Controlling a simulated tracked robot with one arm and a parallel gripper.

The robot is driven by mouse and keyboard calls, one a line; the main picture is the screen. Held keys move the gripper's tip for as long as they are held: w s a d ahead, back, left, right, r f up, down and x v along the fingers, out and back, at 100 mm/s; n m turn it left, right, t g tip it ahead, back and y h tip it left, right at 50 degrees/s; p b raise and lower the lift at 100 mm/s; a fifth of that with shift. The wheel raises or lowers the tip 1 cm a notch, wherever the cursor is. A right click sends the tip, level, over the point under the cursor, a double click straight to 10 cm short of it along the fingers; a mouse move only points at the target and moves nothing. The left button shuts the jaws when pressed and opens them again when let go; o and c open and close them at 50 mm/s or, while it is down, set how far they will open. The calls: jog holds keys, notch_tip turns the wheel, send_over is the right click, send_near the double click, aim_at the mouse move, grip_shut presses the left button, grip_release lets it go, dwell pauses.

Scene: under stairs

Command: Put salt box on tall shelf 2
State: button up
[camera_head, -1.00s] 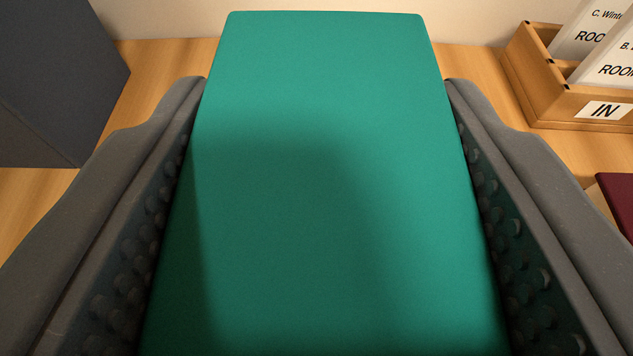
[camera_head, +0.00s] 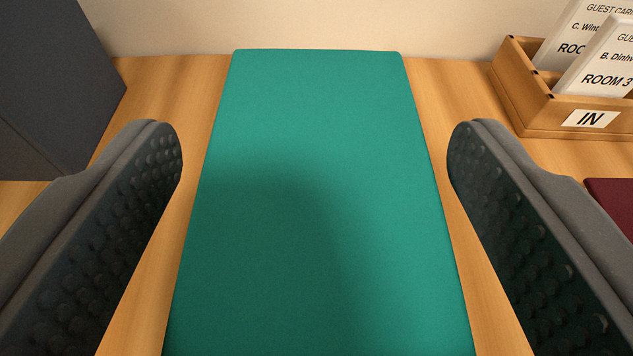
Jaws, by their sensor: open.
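A plain teal block (camera_head: 310,200), box-like or book-like, lies on a wooden surface in the middle of the camera view. It carries no visible label, so I cannot tell whether it is the salt box. My gripper (camera_head: 315,155) is open and empty, with one finger on each side of the teal block. Bare wood shows between each finger and the block, so neither finger touches it. The near end of the block is cut off by the picture's bottom edge. No part of the view is marked as tall shelf 2.
A dark grey block (camera_head: 50,90) stands at the left. A wooden card tray (camera_head: 520,95) marked "IN" holds white room cards (camera_head: 600,65) at the right. A dark red item (camera_head: 615,205) lies at the right edge. A pale wall (camera_head: 300,25) closes the back.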

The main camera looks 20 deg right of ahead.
jog(key=v, duration=1.1)
